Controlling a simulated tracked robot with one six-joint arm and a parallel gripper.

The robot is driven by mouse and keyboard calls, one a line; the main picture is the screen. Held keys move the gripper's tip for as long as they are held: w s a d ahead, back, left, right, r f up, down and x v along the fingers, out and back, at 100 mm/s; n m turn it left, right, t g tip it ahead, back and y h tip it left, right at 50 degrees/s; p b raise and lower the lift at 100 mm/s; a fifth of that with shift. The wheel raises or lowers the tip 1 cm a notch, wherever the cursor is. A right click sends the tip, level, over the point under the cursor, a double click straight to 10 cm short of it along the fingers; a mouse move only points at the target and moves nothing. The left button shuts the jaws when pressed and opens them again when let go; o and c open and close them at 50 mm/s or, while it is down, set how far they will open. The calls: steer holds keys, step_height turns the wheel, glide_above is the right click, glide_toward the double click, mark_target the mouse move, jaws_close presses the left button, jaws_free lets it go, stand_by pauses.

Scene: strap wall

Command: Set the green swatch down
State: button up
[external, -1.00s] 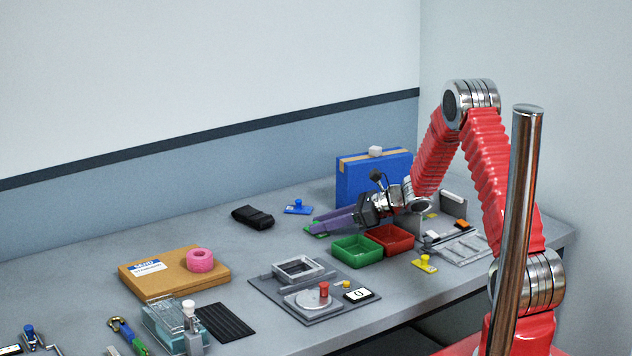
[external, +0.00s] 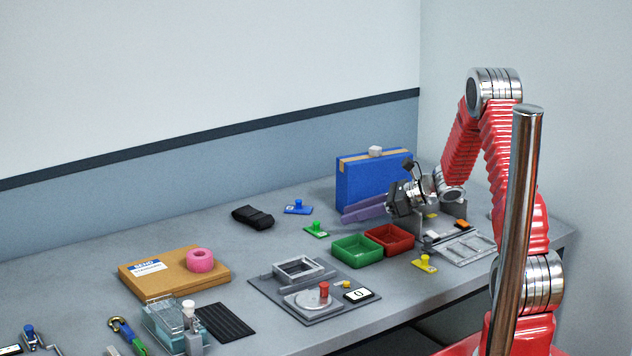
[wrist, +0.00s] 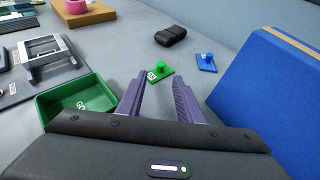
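The green swatch (external: 316,229), a small flat plate with a green knob, lies on the grey table to the left of the blue box. It also shows in the wrist view (wrist: 159,72), beyond my fingertips and apart from them. My gripper (external: 345,214) is low over the table in front of the blue box, with its purple fingers pointing left. In the wrist view my gripper (wrist: 154,92) has its two fingers spread, with nothing between them.
The blue swatch (external: 298,207) lies behind the green one, near a black folded strap (external: 252,216). The blue box (external: 372,180) stands close behind my fingers. Green (external: 357,262) and red (external: 411,247) trays are in front. A yellow swatch (external: 425,264) lies to their right.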

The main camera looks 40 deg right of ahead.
steer(key=shift+v, duration=1.85)
steer(key=shift+s+a+r+n, duration=0.2)
steer(key=shift+a+r+n, duration=0.15)
steer(key=shift+a, duration=0.1)
steer(key=s+a+r+n+g+h, duration=0.1)
steer(key=s+a+r+n+g, duration=0.2)
steer(key=s+a+r+n, duration=0.3)
steer(key=s+a+r+n+g+h, duration=0.1)
steer(key=s+a+r+n+g, duration=0.25)
steer(key=s+a+n, duration=0.4)
steer(key=s+d+r+n+t+h, duration=0.1)
steer(key=s+r+n+h, duration=0.1)
steer(key=s+n, duration=0.4)
steer(key=s+d+r+n+t+h, duration=0.1)
steer(key=s+n+h, duration=0.4)
steer(key=s, duration=0.9)
step_height(320, 180, up, 3)
steer(key=shift+d+f+n+h, duration=0.25)
steer(key=shift+d+n+h, duration=0.05)
steer(key=shift+d+n, duration=0.55)
